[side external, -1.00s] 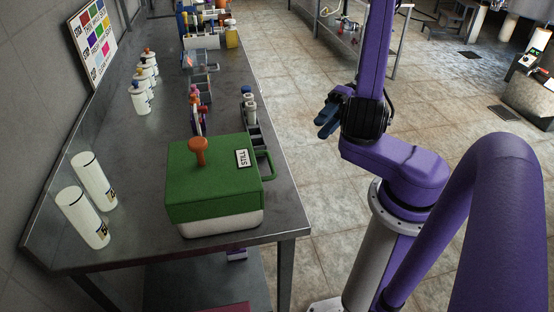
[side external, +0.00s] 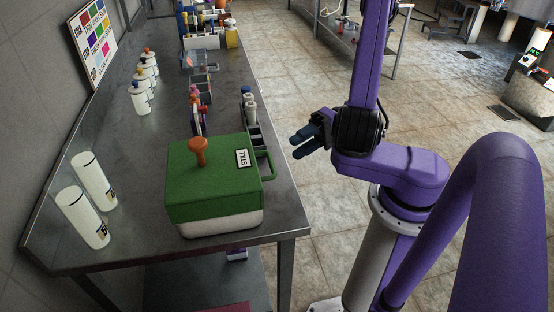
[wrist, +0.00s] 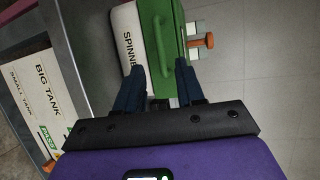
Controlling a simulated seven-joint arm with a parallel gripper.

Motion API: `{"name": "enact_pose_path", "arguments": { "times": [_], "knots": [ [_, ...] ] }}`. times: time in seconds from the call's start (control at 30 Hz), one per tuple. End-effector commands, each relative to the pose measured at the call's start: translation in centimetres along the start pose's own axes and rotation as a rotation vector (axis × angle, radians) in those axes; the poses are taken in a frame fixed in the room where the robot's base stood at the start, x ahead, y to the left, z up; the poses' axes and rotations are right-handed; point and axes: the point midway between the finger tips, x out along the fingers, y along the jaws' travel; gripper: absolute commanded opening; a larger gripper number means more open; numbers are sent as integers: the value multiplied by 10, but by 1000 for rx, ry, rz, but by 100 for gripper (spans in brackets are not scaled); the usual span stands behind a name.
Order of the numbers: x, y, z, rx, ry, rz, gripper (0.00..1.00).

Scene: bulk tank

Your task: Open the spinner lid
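The spinner is a box with a white base (side external: 222,226) and a closed green lid (side external: 215,175), near the table's front end. The lid has an orange knob (side external: 198,152) on top and a green loop handle (side external: 268,163) on its right side. In the wrist view, the white base (wrist: 127,45) reads "SPINNE", the rest hidden by a finger, and the green handle (wrist: 160,48) lies ahead of the fingers. My gripper (side external: 298,144) is off the table's right edge, apart from the handle. In the wrist view my gripper (wrist: 158,80) is open with nothing between its fingers.
Two white cylinders (side external: 94,182) stand left of the spinner. Small bottles (side external: 139,98), racks and containers line the table (side external: 130,245) behind it. The wrist view shows a "BIG TANK" label panel (wrist: 35,100) at left.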

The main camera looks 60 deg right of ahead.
Motion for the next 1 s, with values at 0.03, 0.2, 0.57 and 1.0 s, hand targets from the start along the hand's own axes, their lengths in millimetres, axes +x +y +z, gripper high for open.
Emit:
{"name": "enact_pose_path", "arguments": {
  "times": [0.03, 0.2, 0.57, 1.0],
  "knots": [
    [11, 0, 1, 1, -5, -2, 38],
    [41, 0, 1, 1, -5, -2, 38],
    [75, 0, 1, 1, -1, 0, 38],
    [76, 0, 0, 0, 0, 1, 0]
  ]
}}
